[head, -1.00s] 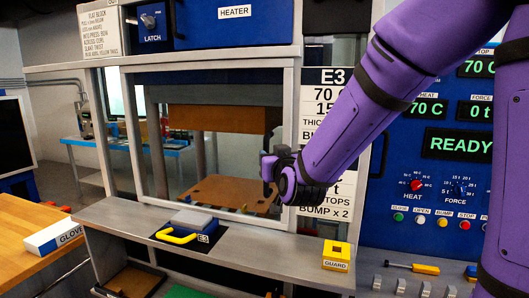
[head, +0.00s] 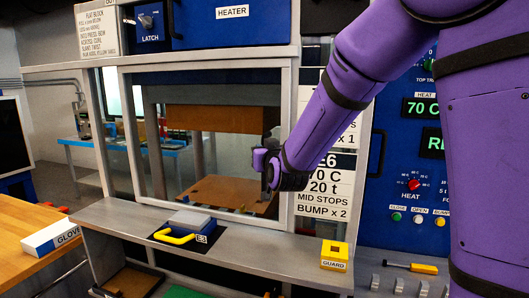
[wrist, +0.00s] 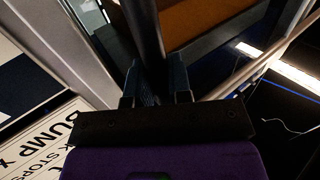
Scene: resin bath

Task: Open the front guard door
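The front guard door (head: 207,66) is a clear panel in a silver frame. It stands shut across the front of the press, and the platens show through it. My gripper (head: 268,168) is at the door's right side, in front of the pane. In the wrist view a dark upright bar, apparently the door handle (wrist: 146,30), runs down between the two fingertips of my gripper (wrist: 155,85). The fingers stand apart on either side of the bar, and small gaps seem to show. The lower end of the bar is hidden by my gripper.
A grey ledge (head: 118,212) runs below the door. A blue control panel (head: 388,165) stands to the right. A GLOVES box (head: 52,238) lies on the wooden bench at left.

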